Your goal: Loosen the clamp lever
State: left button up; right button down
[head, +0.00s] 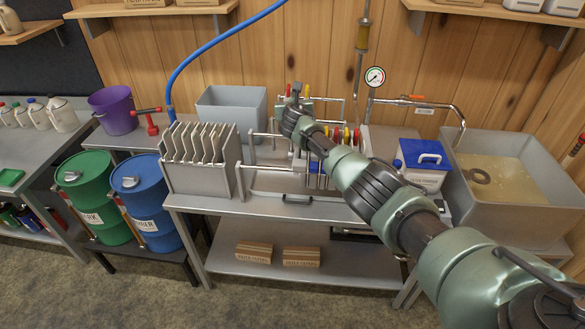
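My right arm reaches in from the lower right. Its gripper (296,98) is over the filter press (262,150) on the steel table, and its fingers are too small and hidden to tell open from shut. The press has rods and plates with red, yellow and blue parts (347,135), largely behind my arm. I cannot clearly make out the clamp lever; it may be hidden behind my gripper. A red-handled piece (151,121) stands by the purple bucket, and I cannot tell what it is. My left gripper is not in view.
A rack of pale plates (200,150) stands left of the press, with a grey tub (232,108) behind. A blue-lidded container (424,160) and a large basin (515,182) are to the right. A pressure gauge (375,76), pipes and a blue hose (215,40) rise behind.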

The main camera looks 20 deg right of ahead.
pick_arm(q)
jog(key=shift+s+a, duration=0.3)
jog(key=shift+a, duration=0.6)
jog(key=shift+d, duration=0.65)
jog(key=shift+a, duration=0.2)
